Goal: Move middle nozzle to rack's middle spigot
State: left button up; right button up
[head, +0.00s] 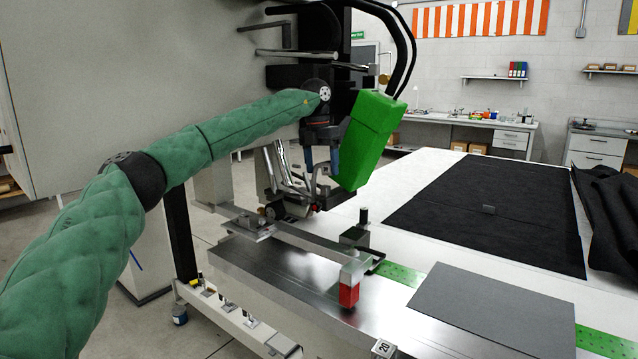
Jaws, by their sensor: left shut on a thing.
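My left gripper (321,160) is at the welder head, beside the green block, with its dark fingers pointing down. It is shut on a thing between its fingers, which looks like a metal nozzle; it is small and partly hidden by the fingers. Other slim metal nozzle-like parts (272,168) hang just left of the gripper under the machine. A pale rail (233,318) along the front edge of the bench carries several small upright fittings; it looks like the rack, and its middle spigot is too small to tell clearly. My right gripper is not in view.
The green block (367,140) hangs close to the right of my left gripper. A grey sheet (490,308) and black cloth (490,205) lie on the white table to the right.

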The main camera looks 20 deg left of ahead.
pick_arm(q)
notch_tip(320, 180, up, 2)
jog(key=shift+w+a+r, duration=0.1)
jog(key=shift+a+r, duration=0.05)
jog(key=shift+r, duration=0.05)
jog(key=shift+a+r, duration=0.15)
jog(key=shift+r, duration=0.75)
jog(key=shift+r+p, duration=0.85)
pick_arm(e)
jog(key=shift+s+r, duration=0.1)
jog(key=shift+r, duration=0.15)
